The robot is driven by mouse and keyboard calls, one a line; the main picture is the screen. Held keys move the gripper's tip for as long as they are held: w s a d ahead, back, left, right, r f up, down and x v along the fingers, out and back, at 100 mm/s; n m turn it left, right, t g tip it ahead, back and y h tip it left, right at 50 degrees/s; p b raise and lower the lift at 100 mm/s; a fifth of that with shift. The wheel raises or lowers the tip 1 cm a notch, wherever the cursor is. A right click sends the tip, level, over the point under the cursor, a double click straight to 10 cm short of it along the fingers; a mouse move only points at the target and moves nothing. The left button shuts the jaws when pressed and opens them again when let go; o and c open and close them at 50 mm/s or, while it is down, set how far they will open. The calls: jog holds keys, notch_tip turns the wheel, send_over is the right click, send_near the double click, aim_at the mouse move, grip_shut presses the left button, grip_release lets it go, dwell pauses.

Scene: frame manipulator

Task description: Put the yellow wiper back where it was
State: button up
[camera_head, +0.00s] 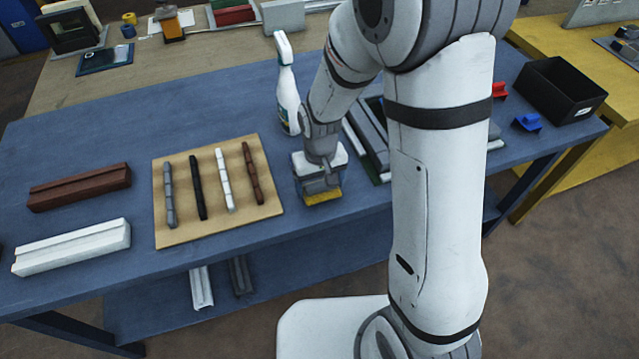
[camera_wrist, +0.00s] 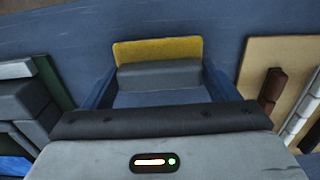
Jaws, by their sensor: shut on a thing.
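The yellow wiper (camera_head: 322,198) is at the end of my arm in the head view, over the blue table between the wooden board and the grey profiles. In the wrist view the yellow wiper (camera_wrist: 158,50) shows a yellow strip with a grey block in front of it. My gripper (camera_head: 320,180) is shut on the wiper, with a finger on each side of the grey block in the wrist view (camera_wrist: 158,78). The arm hides part of the gripper in the head view. I cannot tell whether the wiper touches the table.
A wooden board (camera_head: 180,234) with several rods lies left of my gripper. A white spray bottle (camera_head: 287,95) stands behind it. Grey profiles (camera_head: 366,140) lie to its right. A black bin (camera_head: 559,92) stands at the right end. The blue table (camera_head: 120,275) is clear in front.

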jog(key=shift+f, duration=0.6)
jog(key=shift+d+f, duration=0.1)
jog(key=o, duration=0.6)
jog(key=shift+f, duration=0.1)
jog(key=shift+c, duration=0.2)
jog(key=o, duration=0.4)
jog(key=shift+r, duration=0.2)
